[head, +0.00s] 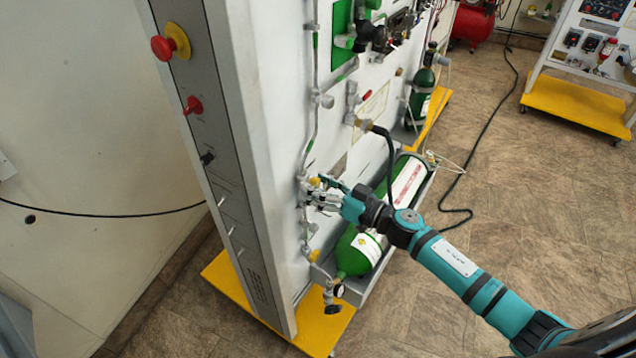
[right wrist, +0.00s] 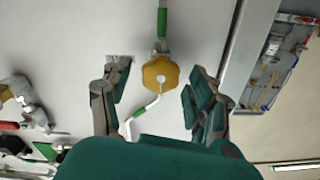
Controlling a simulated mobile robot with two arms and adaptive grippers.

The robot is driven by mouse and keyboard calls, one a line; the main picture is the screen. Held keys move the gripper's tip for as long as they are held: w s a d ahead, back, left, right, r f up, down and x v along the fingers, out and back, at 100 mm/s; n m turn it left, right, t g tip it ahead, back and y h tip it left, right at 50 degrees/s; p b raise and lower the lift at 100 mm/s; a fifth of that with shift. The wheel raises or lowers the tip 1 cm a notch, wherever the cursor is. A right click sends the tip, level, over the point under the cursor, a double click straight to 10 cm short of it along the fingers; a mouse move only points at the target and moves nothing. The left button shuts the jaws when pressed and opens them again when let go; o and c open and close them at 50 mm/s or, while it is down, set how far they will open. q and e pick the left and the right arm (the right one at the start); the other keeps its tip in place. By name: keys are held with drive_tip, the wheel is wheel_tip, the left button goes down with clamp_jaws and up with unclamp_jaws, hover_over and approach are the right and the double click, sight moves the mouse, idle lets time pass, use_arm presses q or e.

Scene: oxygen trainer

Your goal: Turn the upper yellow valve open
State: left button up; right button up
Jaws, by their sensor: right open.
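The upper yellow valve (head: 315,182) is a small knob on the front of the white panel in the head view. In the right wrist view the yellow valve (right wrist: 160,70) is a rounded, many-sided knob on a pipe with a green section above it. My right gripper (head: 313,192) reaches the panel at this valve. Its two fingers stand apart on either side of the knob, with visible gaps, and hold nothing. The fingers partly hide the valve in the head view. A lower yellow valve (head: 314,256) is farther down the panel. My left gripper is not in view.
A green cylinder (head: 358,250) lies on a grey shelf just below my right arm. A black hose (head: 390,160) hangs from the panel near the arm. A red emergency button (head: 162,48) is on the panel's side. Open tiled floor lies to the right.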

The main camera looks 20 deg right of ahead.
drive_tip(key=c, duration=1.1)
drive_tip(key=shift+c, duration=0.2)
